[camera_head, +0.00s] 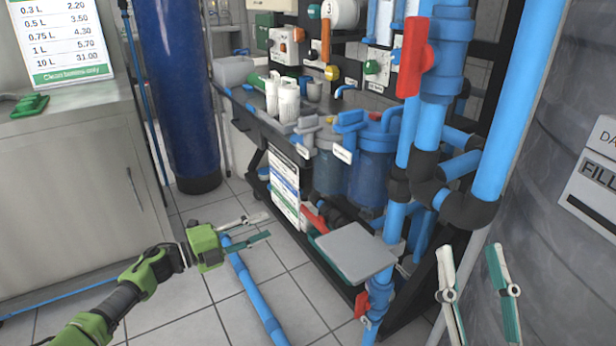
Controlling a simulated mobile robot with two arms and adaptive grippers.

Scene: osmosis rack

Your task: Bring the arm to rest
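My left gripper (258,229) is green with grey and teal fingers. Its arm comes in from the lower left, and the gripper hangs in front of the tiled floor and a blue pipe. Its fingers are apart and nothing is between them. My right gripper (471,262) is at the lower right, fingers pointing up. Its two fingers are spread apart with nothing between them. Its body and arm are cut off by the bottom edge of the view.
The osmosis rack (262,122) with blue pipes and a red valve handle (411,57) stands at the centre right. A grey tank (555,190) is at the right. A steel cabinet (70,190) and a blue cylinder (180,90) are at the left. Tiled floor (190,310) is open between them.

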